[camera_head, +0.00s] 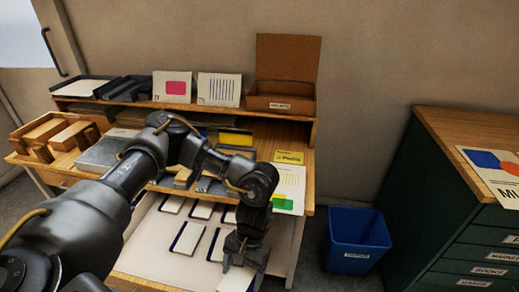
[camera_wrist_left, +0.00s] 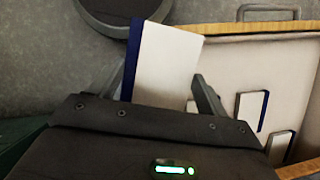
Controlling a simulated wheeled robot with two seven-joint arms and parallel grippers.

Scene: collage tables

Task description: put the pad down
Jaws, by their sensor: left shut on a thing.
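My left gripper (camera_head: 246,256) is shut on a white pad with a dark blue bound edge (camera_wrist_left: 166,62), which stands out between its fingers in the left wrist view. In the head view a pale piece below the gripper (camera_head: 237,279) looks like this pad, largely hidden. The gripper is over the front right part of a pale pull-out tray (camera_head: 155,255). Several similar pads (camera_head: 187,238) lie in rows on it. Whether the held pad touches the tray I cannot tell. My right gripper is not in view.
The wooden desk (camera_head: 306,190) above carries wooden boxes, dark trays and printed cards. An open cardboard box (camera_head: 285,88) stands on its back shelf. A blue bin (camera_head: 357,240) stands on the floor at right, beside a green drawer cabinet (camera_head: 440,200). The tray's front left looks bare.

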